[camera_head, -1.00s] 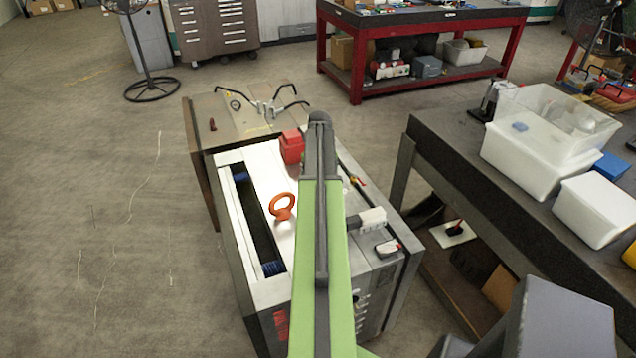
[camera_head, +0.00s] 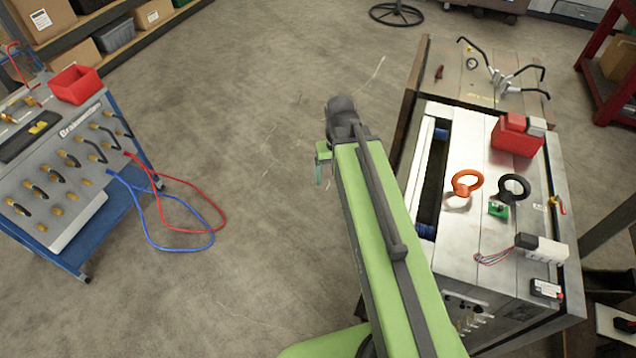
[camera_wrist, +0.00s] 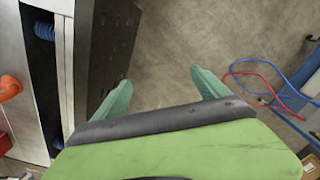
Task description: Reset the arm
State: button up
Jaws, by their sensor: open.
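My arm is green and reaches up the middle of the head view. My gripper shows in the wrist view (camera_wrist: 160,92) as two pale green fingers set well apart, with nothing between them but bare floor. In the head view only a small green part of the gripper (camera_head: 323,165) shows at the arm's far end. It is over the floor, left of the metal machine bench (camera_head: 427,170). No task object is held.
A blue cart (camera_head: 75,225) at left trails red and blue hoses (camera_head: 185,246) onto the floor. Shelves stand behind it. The middle floor is open.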

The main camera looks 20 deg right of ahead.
jog(key=s+a, duration=0.1)
jog(key=a, duration=0.5)
jog(key=shift+s+a+n, duration=0.25)
jog(key=shift+s+n, duration=0.05)
jog(key=shift+n, duration=0.1)
jog(key=shift+c, duration=0.4)
